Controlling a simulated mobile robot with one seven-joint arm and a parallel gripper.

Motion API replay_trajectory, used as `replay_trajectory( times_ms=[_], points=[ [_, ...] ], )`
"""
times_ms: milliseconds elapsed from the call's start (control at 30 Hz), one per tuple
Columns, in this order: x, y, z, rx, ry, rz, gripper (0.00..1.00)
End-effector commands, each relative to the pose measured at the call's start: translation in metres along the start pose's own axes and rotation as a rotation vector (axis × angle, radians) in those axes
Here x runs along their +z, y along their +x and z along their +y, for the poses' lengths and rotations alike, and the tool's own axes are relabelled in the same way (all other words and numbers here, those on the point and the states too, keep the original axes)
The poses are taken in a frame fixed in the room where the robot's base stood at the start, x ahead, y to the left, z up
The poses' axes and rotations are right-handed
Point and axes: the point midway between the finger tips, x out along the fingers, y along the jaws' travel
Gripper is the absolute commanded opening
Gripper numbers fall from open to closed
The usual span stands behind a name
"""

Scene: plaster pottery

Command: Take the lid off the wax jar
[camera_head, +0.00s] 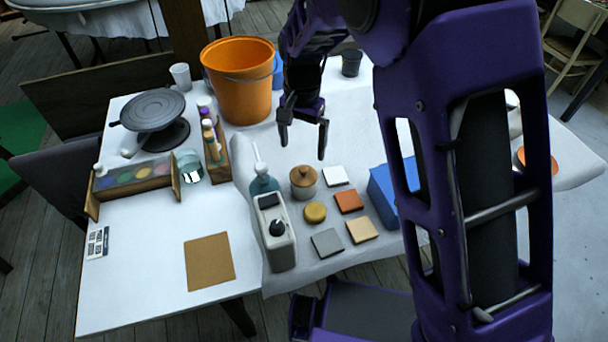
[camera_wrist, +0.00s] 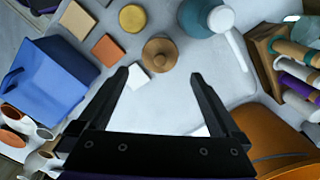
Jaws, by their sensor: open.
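The wax jar (camera_head: 302,190) is a small pale jar standing on the white cloth near the middle of the table. Its round brown wooden lid (camera_head: 303,175) with a knob sits on top. In the wrist view the lid (camera_wrist: 160,53) shows from above, ahead of the fingertips and between their lines. My gripper (camera_head: 303,140) is open and empty, above and behind the jar, with its fingers pointing down and apart from the lid. In the wrist view both dark fingers of my gripper (camera_wrist: 158,75) are spread wide.
A teal bottle (camera_head: 263,182) with a pale spout and a grey device (camera_head: 277,235) stand close left of the jar. Tiles and a yellow disc (camera_head: 315,212) lie in front and right. A blue box (camera_head: 385,195) stands right; an orange bucket (camera_head: 240,85) stands behind left.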

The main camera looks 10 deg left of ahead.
Motion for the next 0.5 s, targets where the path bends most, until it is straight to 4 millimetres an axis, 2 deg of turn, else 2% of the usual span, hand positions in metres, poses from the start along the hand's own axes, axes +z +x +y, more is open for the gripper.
replay_trajectory(
  times_ms=[33,133,367,500],
  points=[
    [0.000,0.013,0.001,0.003,0.001,-0.003,1.00],
    [0.000,0.029,0.000,0.002,0.000,-0.001,1.00],
    [-0.001,0.045,0.000,0.001,0.001,-0.001,1.00],
    [-0.004,0.063,0.000,0.003,0.002,-0.001,1.00]
  ],
)
